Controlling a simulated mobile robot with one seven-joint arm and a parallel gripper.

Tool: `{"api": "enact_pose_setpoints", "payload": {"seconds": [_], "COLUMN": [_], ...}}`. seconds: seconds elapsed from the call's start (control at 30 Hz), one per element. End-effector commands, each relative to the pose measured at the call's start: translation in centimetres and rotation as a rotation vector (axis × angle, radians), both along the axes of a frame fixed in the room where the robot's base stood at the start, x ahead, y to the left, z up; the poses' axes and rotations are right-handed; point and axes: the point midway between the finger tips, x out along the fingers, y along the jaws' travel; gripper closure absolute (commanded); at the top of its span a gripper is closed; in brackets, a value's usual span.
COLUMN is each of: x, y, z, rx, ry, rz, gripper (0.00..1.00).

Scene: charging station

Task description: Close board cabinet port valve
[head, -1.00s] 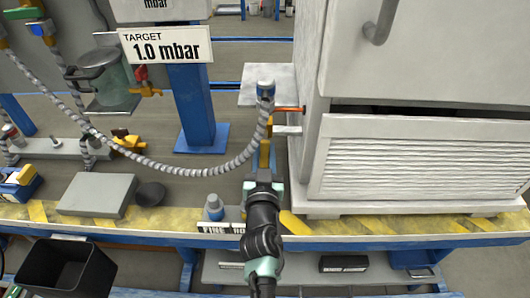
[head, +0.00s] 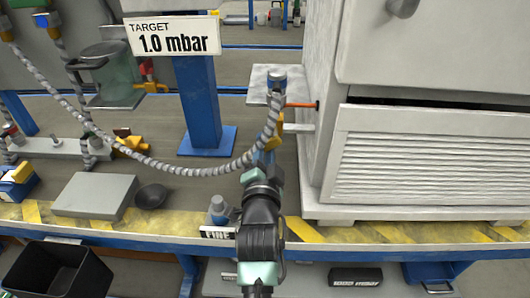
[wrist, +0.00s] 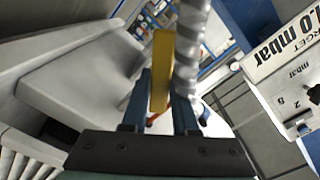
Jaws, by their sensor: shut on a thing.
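The yellow valve handle (head: 277,132) is at the side of the white cabinet (head: 313,150), below the upper end of a grey ribbed hose (head: 271,118). My gripper (head: 266,163) reaches up to it from the front edge of the bench. In the wrist view, the yellow handle (wrist: 162,65) stands upright between the two blue-grey fingers (wrist: 160,108), and the gripper is shut on it. The hose (wrist: 190,45) runs close along the handle's right side there. The valve body is mostly hidden behind the handle and hose. An orange rod (head: 301,105) joins the cabinet's side near the hose end.
The cabinet's louvred front (head: 430,155) stands close on the right. A blue post (head: 202,105) with a "TARGET 1.0 mbar" sign (head: 173,36) is to the left. A black bin (head: 58,276) is at lower left.

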Motion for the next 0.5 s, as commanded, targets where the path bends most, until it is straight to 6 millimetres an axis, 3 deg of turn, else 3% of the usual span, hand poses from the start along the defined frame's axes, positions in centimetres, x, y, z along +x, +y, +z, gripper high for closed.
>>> {"api": "enact_pose_setpoints", "payload": {"seconds": [0.5], "x": [0.0], "y": [-0.2], "z": [1.1], "rx": [0.461], "ry": [0.003], "rz": [0.001], "gripper": [1.0]}}
